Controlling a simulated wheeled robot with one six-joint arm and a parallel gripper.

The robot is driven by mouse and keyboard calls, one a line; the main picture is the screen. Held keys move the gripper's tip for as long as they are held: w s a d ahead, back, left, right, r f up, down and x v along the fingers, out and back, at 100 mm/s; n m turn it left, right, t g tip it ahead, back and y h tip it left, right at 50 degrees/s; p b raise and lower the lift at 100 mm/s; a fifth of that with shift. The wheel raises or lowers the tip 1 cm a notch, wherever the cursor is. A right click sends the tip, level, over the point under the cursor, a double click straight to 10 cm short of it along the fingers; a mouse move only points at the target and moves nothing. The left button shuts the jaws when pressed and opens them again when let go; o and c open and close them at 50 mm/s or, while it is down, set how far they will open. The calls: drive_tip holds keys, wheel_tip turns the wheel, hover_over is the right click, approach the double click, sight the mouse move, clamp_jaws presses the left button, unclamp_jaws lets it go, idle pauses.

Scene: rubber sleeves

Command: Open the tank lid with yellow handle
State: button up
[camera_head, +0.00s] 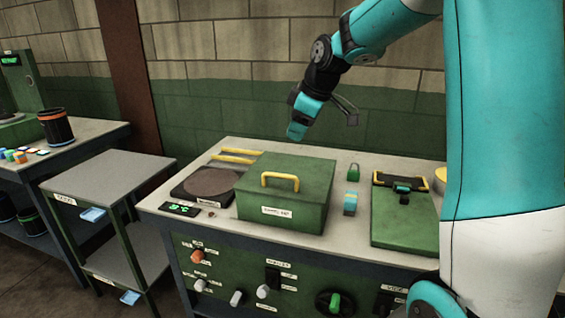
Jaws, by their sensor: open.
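The green tank (312,208) stands on the workbench in the middle of the head view, with a white label on its front. Its green lid (318,176) lies flat and closed on top. The yellow handle (280,178) rises from the lid near its front left. My gripper (297,132) hangs in the air above the back of the lid, pointing down and a little left. It is open and empty, clear of the handle. The gap between its fingers is hard to make out from this side.
A round dark plate (209,182) with yellow bars behind it lies left of the tank. A grey cart (110,175) stands at left.

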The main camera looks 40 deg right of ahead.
drive_tip(key=d, duration=0.2)
drive_tip(key=p, duration=0.3)
approach(282, 175)
drive_tip(key=x, duration=0.8)
drive_tip(key=shift+w+a+f, duration=0.15)
drive_tip(key=shift+w+f, duration=0.1)
drive_tip(key=shift+w, duration=0.15)
clamp_jaws()
